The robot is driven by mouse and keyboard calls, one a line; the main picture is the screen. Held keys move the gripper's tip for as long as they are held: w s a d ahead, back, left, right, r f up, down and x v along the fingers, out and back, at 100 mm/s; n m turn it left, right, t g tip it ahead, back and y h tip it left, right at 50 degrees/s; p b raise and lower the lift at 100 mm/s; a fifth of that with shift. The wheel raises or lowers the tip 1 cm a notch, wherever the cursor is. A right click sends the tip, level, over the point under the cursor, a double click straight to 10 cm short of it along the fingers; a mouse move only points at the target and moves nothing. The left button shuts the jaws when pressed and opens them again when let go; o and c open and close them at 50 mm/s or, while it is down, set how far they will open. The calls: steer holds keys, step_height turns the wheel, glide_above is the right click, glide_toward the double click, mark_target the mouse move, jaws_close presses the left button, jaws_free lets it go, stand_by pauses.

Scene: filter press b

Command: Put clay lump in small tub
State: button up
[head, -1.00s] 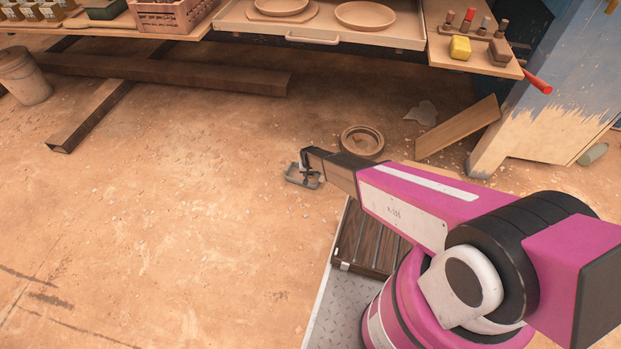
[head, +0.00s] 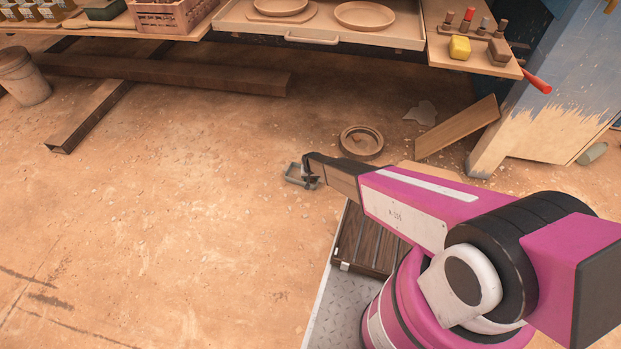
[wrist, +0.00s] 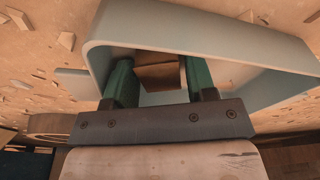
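The small tub (head: 291,177) is a low grey-green open box on the sandy floor, left of my arm's end in the head view. In the wrist view its pale walls (wrist: 200,27) surround my finger ends. My gripper (wrist: 160,72) has two green fingers reaching down inside the tub's rim. A brown block, the clay lump (wrist: 160,77), sits between them, with a finger against each side as far as I can see. The lump's underside is hidden, so I cannot tell whether it touches the tub's bottom. In the head view my gripper (head: 310,177) hides the lump.
A round brown ring-shaped dish (head: 362,142) lies on the floor just behind the tub. A wooden plank (head: 457,127) leans at the right. A workbench with a tray (head: 320,33) stands at the back.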

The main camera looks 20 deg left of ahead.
mark_target(311, 180)
step_height(311, 180, up, 12)
steer(key=s, duration=0.2)
steer(key=w+d+r+m, duration=0.2)
steer(key=d+r, duration=2.1)
steer(key=d, duration=0.3)
steer(key=s+d+r+m+g, duration=0.1)
steer(key=s+d+r, duration=0.5)
steer(key=d+r, duration=0.3)
steer(key=s+d+r, duration=0.6)
steer(key=d+r, duration=0.4)
steer(key=d, duration=0.4)
steer(key=shift+s+d+r+m+g+h, duration=0.15)
steer(key=shift+s+m+g+h, duration=0.15)
steer(key=shift+m+g, duration=0.1)
